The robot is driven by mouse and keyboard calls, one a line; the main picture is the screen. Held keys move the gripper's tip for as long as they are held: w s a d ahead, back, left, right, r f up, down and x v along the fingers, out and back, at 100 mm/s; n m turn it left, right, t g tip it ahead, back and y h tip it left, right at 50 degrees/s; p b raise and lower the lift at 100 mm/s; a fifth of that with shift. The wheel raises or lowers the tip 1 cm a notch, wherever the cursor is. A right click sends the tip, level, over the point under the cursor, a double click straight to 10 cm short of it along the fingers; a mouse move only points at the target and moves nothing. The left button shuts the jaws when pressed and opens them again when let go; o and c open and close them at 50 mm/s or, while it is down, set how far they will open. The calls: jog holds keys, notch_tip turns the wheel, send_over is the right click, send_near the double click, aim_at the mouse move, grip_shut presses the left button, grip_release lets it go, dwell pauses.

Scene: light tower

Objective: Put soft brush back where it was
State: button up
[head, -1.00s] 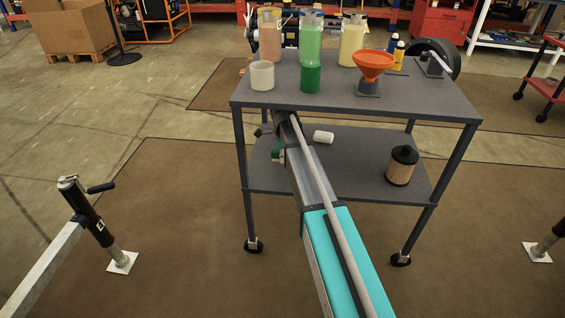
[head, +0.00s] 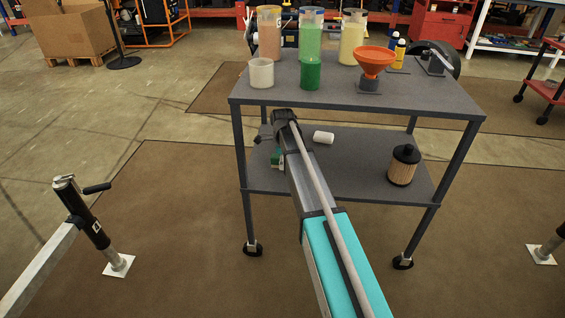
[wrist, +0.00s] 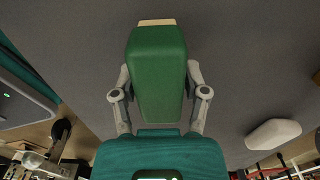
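The soft brush looks like a green block with a pale tan end. In the wrist view the brush (wrist: 158,75) lies between the two grey fingers of my gripper (wrist: 159,78), which press against its sides. In the head view a small green part of the brush (head: 276,159) shows at the left of the cart's lower shelf (head: 345,182), beside my arm. My arm hides most of the gripper there. I cannot tell whether the brush touches the shelf.
A white cylinder (head: 323,138) lies on the lower shelf, right of my arm. An oil filter (head: 403,166) stands farther right. The top shelf (head: 420,98) overhangs and carries bottles, cups and an orange funnel (head: 374,62). The shelf between cylinder and filter is clear.

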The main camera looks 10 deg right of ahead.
jog(key=shift+o, duration=0.7)
jog(key=r+p, duration=0.7)
jog(key=shift+a+r, duration=0.2)
jog(key=shift+s, duration=0.1)
dwell(0.8)
jog(key=s+n, duration=2.1)
jog(key=s, duration=0.7)
jog(key=shift+s+n, duration=0.3)
jog(key=shift+s, duration=0.1)
jog(key=shift+r+p, duration=0.1)
jog(key=shift+p, duration=0.2)
